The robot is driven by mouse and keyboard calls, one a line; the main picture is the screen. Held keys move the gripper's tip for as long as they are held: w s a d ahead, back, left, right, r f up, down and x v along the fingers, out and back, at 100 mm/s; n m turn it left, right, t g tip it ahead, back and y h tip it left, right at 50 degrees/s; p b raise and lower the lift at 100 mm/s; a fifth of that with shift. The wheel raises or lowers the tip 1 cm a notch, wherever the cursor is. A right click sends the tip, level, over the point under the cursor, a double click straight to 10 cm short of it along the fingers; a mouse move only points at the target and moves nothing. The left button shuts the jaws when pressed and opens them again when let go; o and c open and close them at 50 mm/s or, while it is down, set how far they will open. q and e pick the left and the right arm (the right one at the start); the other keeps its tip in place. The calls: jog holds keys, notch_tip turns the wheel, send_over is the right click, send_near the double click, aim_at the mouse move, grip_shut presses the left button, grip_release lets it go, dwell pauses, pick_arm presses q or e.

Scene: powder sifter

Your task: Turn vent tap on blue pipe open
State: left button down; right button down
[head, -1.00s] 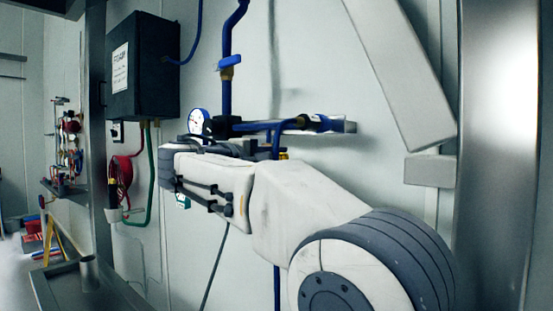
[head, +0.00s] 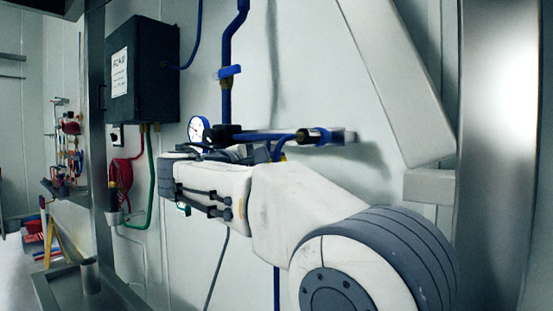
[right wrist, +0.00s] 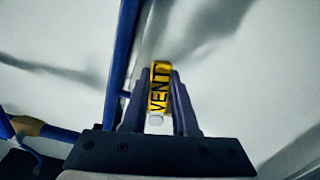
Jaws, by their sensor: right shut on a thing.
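In the right wrist view, the yellow tap tag (right wrist: 159,88) marked "VENT" stands between the two fingers of my right gripper (right wrist: 160,78), which is shut on it. The blue pipe (right wrist: 122,65) runs just left of the fingers. In the head view, the blue pipe (head: 226,100) comes down the wall and a blue branch (head: 262,135) runs right. A small yellow bit (head: 283,157) shows behind my right arm. The arm hides most of the gripper and tap there. My left gripper is not in view.
A round white gauge (head: 197,129) sits left of the blue branch. A second tap with a blue handle (head: 229,71) is higher on the pipe. A dark box (head: 143,70) hangs at left. A metal post (head: 497,150) stands at right.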

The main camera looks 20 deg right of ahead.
jog(key=r+n+p, duration=0.1)
jog(key=n+p, duration=0.1)
jog(key=p, duration=0.1)
jog(key=shift+w+a+r+n, duration=0.15)
jog(key=shift+w+r+n, duration=0.05)
jog(key=shift+r+n, duration=0.2)
jog(key=shift+w+a+n+p, duration=0.1)
jog(key=shift+w+n+p, duration=0.1)
jog(key=shift+n+p, duration=0.55)
jog(key=c, duration=0.7)
grip_release()
jog(key=shift+s+a, duration=0.1)
jog(key=b+v, duration=0.1)
jog(key=v, duration=0.9)
jog(key=shift+s+a, duration=0.1)
jog(key=shift+a, duration=0.05)
